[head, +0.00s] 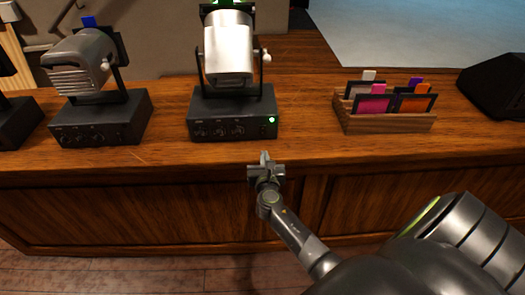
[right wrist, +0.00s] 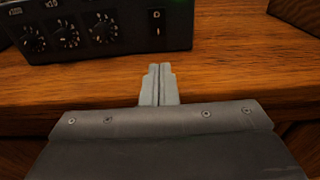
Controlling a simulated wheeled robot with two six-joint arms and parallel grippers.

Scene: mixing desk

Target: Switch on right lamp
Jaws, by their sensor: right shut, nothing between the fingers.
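The right lamp (head: 229,48) is a pale, silvery head in a dark yoke on a black control box (head: 233,128), with knobs on its front. A small green light (head: 272,120) shows at the box's right end. In the right wrist view, a dark rocker switch (right wrist: 157,27) with white marks sits right of several knobs. I cannot tell whether the lamp head is lit. My right gripper (head: 265,157) is shut and empty, below and in front of the box, apart from it. Its closed fingertips (right wrist: 160,72) point toward the switch. My left gripper is not in view.
A grey lamp (head: 80,62) with a blue piece on top stands on its own box to the left, and part of another dark box is beyond it. A wooden holder (head: 385,124) with coloured frames and a black object (head: 495,85) stand right. The desk top (head: 305,110) between is clear.

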